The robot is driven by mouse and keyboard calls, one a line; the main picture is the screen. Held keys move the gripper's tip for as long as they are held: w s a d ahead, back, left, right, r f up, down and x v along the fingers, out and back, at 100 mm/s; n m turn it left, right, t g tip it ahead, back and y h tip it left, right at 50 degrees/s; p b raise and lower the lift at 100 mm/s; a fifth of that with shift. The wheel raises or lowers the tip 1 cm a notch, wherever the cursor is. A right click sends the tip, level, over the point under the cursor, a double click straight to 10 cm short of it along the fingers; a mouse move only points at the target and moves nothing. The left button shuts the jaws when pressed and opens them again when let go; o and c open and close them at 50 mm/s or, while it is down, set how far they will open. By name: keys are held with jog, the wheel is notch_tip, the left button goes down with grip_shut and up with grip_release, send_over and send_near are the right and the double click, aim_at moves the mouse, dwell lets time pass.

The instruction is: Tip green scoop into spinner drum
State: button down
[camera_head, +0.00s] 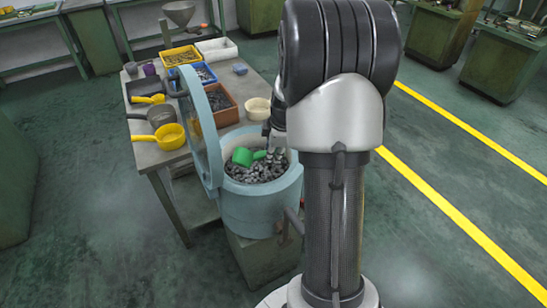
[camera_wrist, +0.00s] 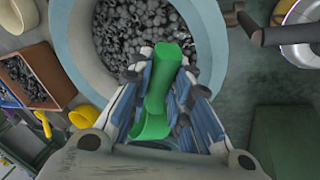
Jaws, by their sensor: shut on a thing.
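The green scoop (camera_head: 242,157) is over the open mouth of the light blue spinner drum (camera_head: 262,212), inside the outline of its rim in the head view. The drum holds many grey metal pieces. My gripper (camera_head: 270,152) is at the scoop's right end, partly hidden by my own arm. In the wrist view, my gripper (camera_wrist: 163,85) is shut on the green scoop (camera_wrist: 155,100), which lies between the two fingers. The drum's rim (camera_wrist: 212,45) curves around behind it. I cannot see whether the scoop holds anything or how far it is tilted.
The drum's lid (camera_head: 203,135) stands raised at its left. A table (camera_head: 150,158) behind holds yellow scoops (camera_head: 171,137), a grey scoop (camera_head: 161,115), a brown bin (camera_head: 222,105) and a cream bowl (camera_head: 258,108). Floor to the right is clear.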

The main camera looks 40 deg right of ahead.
jog(key=shift+s+a+r+t+h+b, duration=0.15)
jog(key=shift+a+t+h+b, duration=0.15)
jog(key=shift+a+h+b, duration=0.25)
jog(key=p, duration=0.2)
jog(key=shift+d+r+p, duration=0.1)
jog(key=shift+r+p, duration=0.2)
jog(key=shift+r, duration=0.05)
jog(key=p, duration=0.2)
jog(key=shift+d+h+p, duration=0.1)
jog(key=shift+h+p, duration=0.15)
jog(key=shift+p, duration=0.05)
jog(key=shift+p, duration=0.7)
jog(key=shift+s+a+r+n+t+h+b, duration=0.3)
jog(key=shift+a+t+h+b, duration=0.35)
jog(key=shift+h, duration=0.7)
jog(key=shift+s+a+r+n+t+h+b, duration=0.15)
jog(key=shift+a+r+n+t+h+b, duration=0.15)
jog(key=shift+t+h+b, duration=0.85)
jog(key=shift+s+a+r+n+t+h+b, duration=0.25)
jog(key=shift+a+r+t+h+b, duration=0.3)
jog(key=shift+h, duration=0.95)
